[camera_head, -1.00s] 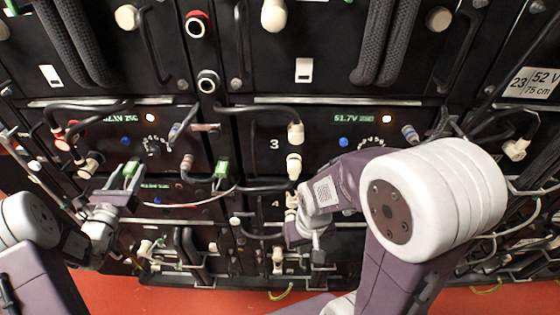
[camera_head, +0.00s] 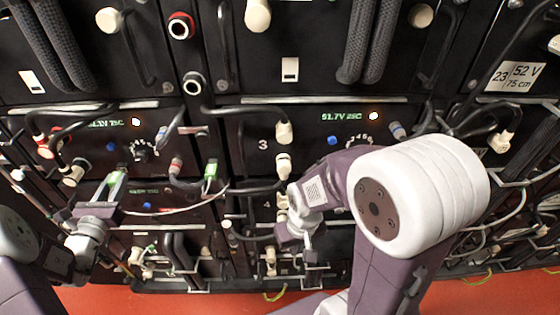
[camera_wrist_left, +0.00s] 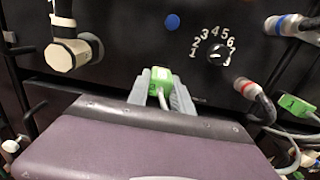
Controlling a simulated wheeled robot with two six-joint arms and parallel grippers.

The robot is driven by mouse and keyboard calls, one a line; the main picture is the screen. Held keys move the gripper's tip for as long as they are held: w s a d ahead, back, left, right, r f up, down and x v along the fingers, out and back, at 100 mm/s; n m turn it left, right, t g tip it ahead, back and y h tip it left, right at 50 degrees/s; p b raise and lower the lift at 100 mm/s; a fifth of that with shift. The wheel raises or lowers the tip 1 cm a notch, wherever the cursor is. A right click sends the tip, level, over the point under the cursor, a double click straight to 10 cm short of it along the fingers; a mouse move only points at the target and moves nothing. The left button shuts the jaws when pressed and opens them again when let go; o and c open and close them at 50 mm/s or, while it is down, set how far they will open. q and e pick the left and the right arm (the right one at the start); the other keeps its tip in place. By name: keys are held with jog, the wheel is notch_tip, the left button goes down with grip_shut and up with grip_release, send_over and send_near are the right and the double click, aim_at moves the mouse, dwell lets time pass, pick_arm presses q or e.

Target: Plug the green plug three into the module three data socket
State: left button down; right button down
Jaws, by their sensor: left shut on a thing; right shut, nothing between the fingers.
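My left gripper (camera_head: 116,184) is shut on a green plug (camera_head: 121,172) at the lower edge of the left module, below its numbered dial. In the left wrist view the same green plug (camera_wrist_left: 160,80) sits between the grey fingertips (camera_wrist_left: 160,97), its pale cable running back toward me. Whether its front end touches the panel cannot be told. A second green plug (camera_head: 211,171) is to the right, with a pale cable. Module three (camera_head: 300,140) carries a white "3" and a lit 51.7V display. Its data socket cannot be made out. My right gripper (camera_head: 296,240) is shut and empty.
In the left wrist view, a cream connector (camera_wrist_left: 70,52) stands left of the held plug and a red-ringed connector (camera_wrist_left: 250,90) stands right. Black cables and metal handles crowd the panels. My right arm covers part of the right side. The red floor (camera_head: 190,302) is clear in front.

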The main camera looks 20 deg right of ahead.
pick_arm(q)
jog(key=shift+s+a, duration=0.25)
jog(key=shift+s, duration=0.45)
jog(key=shift+s, duration=0.1)
jog(key=shift+b+v, duration=0.45)
jog(key=shift+v, duration=2.05)
jog(key=shift+r, duration=0.15)
